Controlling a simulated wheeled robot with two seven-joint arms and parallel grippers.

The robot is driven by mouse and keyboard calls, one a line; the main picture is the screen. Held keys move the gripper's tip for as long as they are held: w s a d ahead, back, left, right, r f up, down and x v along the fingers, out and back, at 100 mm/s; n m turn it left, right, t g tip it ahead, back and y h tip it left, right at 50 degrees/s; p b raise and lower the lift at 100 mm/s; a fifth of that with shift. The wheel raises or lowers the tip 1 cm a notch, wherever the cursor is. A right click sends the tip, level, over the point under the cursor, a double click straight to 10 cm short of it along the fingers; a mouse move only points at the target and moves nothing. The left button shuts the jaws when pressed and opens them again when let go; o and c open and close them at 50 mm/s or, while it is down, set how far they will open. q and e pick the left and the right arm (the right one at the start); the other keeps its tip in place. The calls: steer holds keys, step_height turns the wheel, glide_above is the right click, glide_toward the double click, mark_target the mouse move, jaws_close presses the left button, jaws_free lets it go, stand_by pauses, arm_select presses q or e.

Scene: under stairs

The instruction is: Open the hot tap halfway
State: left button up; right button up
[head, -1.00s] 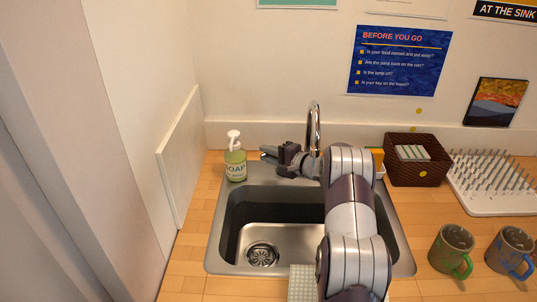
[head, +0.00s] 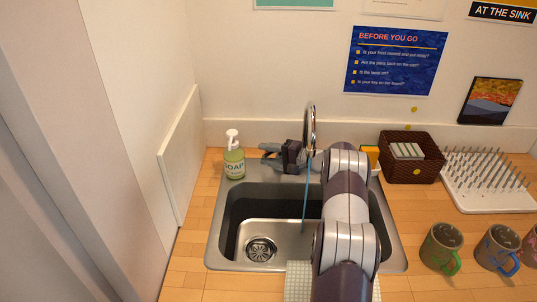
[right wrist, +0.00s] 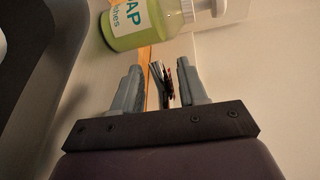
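The curved chrome spout (head: 310,128) stands behind the steel sink (head: 214,235). A thin blue stream of water (head: 305,205) falls from it into the basin. My right gripper (head: 264,154) is at the sink's back edge, left of the spout, with its fingers pointing left toward the soap bottle. The right wrist view shows its two fingers (right wrist: 158,68) apart. A small dark thing with a reddish part (right wrist: 167,84) shows between them; I cannot tell what it is. I cannot make out the hot tap's handle; my gripper and arm cover much of that area. My left gripper is not in view.
A green soap bottle (head: 235,161) stands just left of my right gripper, also close in the right wrist view (right wrist: 140,22). A brown basket (head: 411,171), a white drying rack (head: 470,197) and mugs (head: 441,248) stand right of the sink. A wall panel (head: 180,158) borders the left.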

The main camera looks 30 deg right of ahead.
steer(key=b+v, duration=0.1)
steer(key=v, duration=1.1)
steer(key=shift+s+d+b, duration=0.2)
steer(key=shift+s+b, duration=0.05)
steer(key=shift+b, duration=0.05)
